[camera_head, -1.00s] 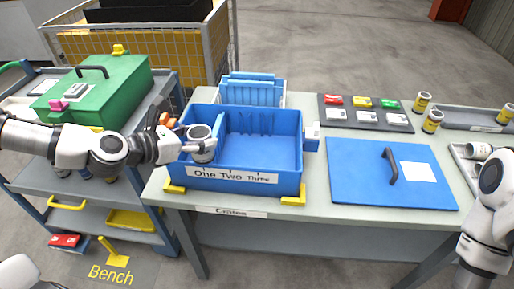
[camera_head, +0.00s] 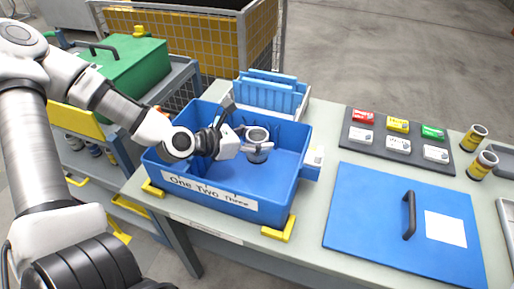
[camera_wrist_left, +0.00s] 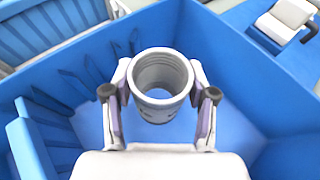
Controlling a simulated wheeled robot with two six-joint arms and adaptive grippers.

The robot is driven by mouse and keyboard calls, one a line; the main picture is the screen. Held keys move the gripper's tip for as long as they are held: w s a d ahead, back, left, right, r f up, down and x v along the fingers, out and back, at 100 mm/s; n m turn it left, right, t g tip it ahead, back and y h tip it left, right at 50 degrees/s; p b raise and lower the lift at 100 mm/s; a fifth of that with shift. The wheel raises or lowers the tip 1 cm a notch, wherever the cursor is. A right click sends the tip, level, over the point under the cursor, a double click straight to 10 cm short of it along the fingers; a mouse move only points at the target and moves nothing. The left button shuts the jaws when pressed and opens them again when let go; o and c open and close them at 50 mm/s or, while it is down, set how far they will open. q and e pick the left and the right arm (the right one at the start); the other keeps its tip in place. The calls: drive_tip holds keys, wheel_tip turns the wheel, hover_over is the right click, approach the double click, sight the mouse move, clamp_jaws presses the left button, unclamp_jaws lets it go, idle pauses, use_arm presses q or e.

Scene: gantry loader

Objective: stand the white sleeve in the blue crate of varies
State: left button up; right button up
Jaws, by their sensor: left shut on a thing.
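The white sleeve (camera_head: 257,137) is a pale, hollow, open-topped cylinder. It is upright inside the blue crate (camera_head: 205,190), towards the crate's right part. My left gripper (camera_head: 257,148) reaches over the left side of the crate and is shut on the sleeve. In the left wrist view the sleeve (camera_wrist_left: 161,85) sits between the two fingers (camera_wrist_left: 160,105), its open end facing the camera. Whether its base touches the crate floor I cannot tell. The crate's front carries a "One Two Three" label. My right gripper is out of view.
A blue lid (camera_head: 375,220) with a black handle lies right of the crate. Behind the crate stands a rack of light blue panels (camera_head: 275,95). A dark tray (camera_head: 398,140) holds coloured and white blocks. Yellow-banded cans (camera_head: 482,165) stand at the right. A green box (camera_head: 125,72) is at left.

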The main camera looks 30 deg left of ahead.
use_arm(q)
drive_tip(key=shift+w+f, duration=0.1)
drive_tip(key=shift+f, duration=0.65)
drive_tip(key=shift+s+a+r, duration=0.15)
drive_tip(key=shift+s+r, duration=0.05)
drive_tip(key=shift+s, duration=0.05)
drive_tip(key=shift+w+f+b, duration=0.15)
drive_tip(key=shift+f+b, duration=0.3)
drive_tip(key=shift+f, duration=0.15)
drive_tip(key=shift+b, duration=0.35)
drive_tip(key=o, duration=1.6)
drive_tip(key=shift+c, duration=0.2)
